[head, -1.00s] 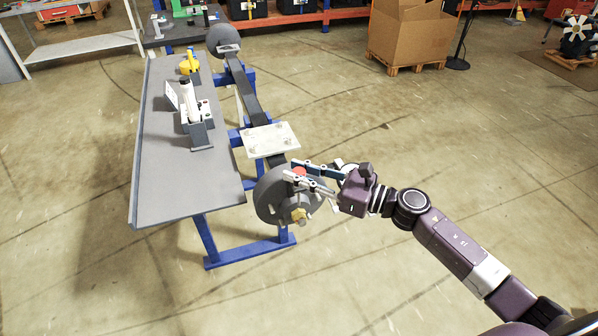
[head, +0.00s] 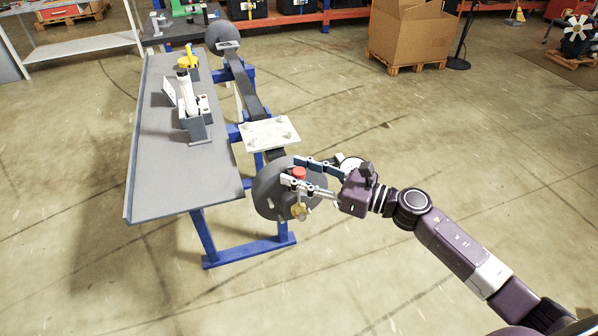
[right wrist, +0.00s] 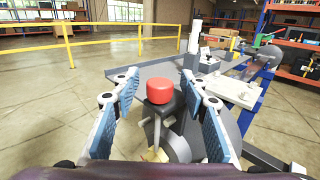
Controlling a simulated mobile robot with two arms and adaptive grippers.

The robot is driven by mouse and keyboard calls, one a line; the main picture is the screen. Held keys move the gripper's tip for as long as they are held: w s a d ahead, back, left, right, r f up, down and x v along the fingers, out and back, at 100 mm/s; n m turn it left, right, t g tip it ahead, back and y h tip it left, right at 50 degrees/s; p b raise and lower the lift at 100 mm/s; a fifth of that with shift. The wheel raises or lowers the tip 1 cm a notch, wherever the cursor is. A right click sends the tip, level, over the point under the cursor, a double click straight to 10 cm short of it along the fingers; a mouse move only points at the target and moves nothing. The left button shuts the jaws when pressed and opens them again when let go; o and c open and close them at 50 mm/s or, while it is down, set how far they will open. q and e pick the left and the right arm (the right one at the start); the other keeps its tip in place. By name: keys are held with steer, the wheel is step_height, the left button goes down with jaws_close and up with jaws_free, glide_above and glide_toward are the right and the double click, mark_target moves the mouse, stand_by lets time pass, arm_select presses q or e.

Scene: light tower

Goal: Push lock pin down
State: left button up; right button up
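The lock pin, with a red cap (head: 299,173), stands at the near end of the tower, by the round grey disc (head: 265,196). In the right wrist view the red cap (right wrist: 160,86) sits on a black collar, with a metal rod below it. My right gripper (head: 291,171) is open, with one finger on each side of the pin. In the right wrist view the two fingers (right wrist: 160,100) stand apart with gaps to the cap. A brass-coloured part (head: 299,212) sits below the pin. My left gripper is not in view.
A pale plate (head: 269,135) lies on the dark beam behind the disc. A grey tray table (head: 165,170) on blue legs stands to the left, with a white and grey device (head: 192,105) on it. Open floor lies to the right. A cardboard box (head: 410,35) stands at the back.

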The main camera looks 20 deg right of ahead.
steer(key=shift+d, duration=0.1)
steer(key=v, duration=1.2)
